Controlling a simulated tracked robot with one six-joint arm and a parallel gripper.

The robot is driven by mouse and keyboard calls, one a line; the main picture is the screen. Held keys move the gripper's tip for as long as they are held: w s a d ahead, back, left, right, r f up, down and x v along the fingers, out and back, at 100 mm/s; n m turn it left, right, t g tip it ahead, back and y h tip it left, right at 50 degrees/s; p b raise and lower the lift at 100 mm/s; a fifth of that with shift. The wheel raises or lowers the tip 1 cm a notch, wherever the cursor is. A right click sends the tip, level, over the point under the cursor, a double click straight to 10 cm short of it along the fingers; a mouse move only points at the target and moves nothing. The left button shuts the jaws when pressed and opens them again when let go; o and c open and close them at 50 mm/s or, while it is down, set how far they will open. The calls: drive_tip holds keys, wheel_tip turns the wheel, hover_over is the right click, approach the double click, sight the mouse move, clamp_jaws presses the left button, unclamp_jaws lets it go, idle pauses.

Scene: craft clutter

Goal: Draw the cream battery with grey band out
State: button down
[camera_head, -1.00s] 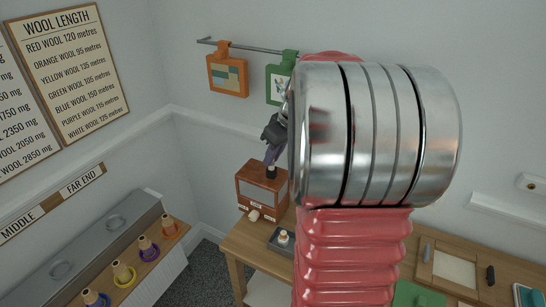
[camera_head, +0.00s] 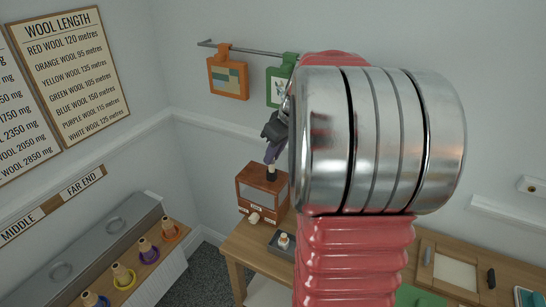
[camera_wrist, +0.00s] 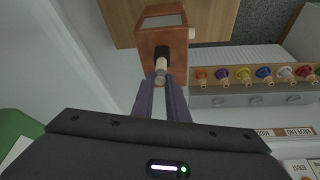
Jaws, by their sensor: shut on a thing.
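A brown box (camera_head: 262,195) with a lighter front panel stands at the table's far left corner. A black collar (camera_head: 272,176) rises from its top. The cream battery with grey band (camera_wrist: 161,65) stands upright at this collar, with a short pale part showing above it. Its lower end is hidden, so I cannot tell how deep it sits. My gripper (camera_wrist: 160,79) has its two purple fingers shut on the battery's upper end. In the head view my gripper (camera_head: 271,155) is above the box, partly hidden by my arm.
A pale peg (camera_head: 254,218) sticks out of the box front. A small dark tray (camera_head: 279,245) with a pale piece is beside the box on the table (camera_head: 240,246). Coloured wool spools (camera_head: 148,252) line a shelf at left. Picture cards (camera_head: 227,77) hang from a wall rail.

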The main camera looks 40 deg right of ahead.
drive_tip(key=shift+r, duration=2.35)
